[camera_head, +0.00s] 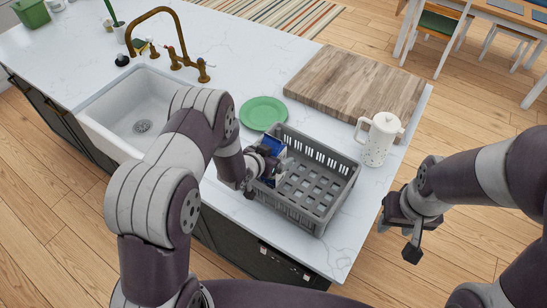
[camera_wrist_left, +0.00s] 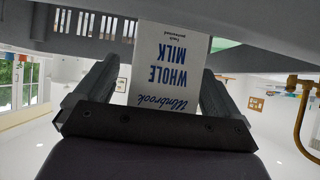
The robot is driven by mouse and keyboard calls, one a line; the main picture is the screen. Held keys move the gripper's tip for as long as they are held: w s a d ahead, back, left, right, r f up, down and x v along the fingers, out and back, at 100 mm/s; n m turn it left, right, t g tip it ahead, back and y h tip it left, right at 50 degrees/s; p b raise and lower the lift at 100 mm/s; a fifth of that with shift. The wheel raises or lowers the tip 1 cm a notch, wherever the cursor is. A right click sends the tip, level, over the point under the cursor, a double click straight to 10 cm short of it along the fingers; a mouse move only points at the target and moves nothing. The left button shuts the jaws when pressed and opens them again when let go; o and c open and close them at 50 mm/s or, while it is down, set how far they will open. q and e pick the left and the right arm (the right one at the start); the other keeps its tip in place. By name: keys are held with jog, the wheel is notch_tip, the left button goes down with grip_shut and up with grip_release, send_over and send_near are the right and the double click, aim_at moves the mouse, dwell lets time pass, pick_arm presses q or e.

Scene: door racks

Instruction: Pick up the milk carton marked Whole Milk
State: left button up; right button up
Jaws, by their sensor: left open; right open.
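The milk carton, blue and white, stands in the grey crate (camera_head: 322,207) near its left end in the head view, partly hidden by my left gripper (camera_head: 268,166). In the left wrist view the carton (camera_wrist_left: 168,85) appears upside down, and its white face reads "Whole Milk". My left gripper's two fingers are open, one on each side of the carton. Whether they touch it I cannot tell. My right gripper (camera_head: 399,236) is open and empty, off the counter's right edge above the floor.
A green plate (camera_head: 263,113) lies behind the crate, and a wooden board (camera_head: 355,82) lies behind that. A white pitcher (camera_head: 378,140) stands right of the crate. The sink (camera_head: 140,115) with a brass faucet (camera_head: 160,25) is at the left.

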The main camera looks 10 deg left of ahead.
pick_arm(q)
jog(key=shift+w+f, duration=0.35)
jog(key=shift+s+a+r, duration=0.1)
jog(key=c, duration=1.5)
jog(key=shift+r, duration=0.1)
jog(key=shift+c, duration=1.3)
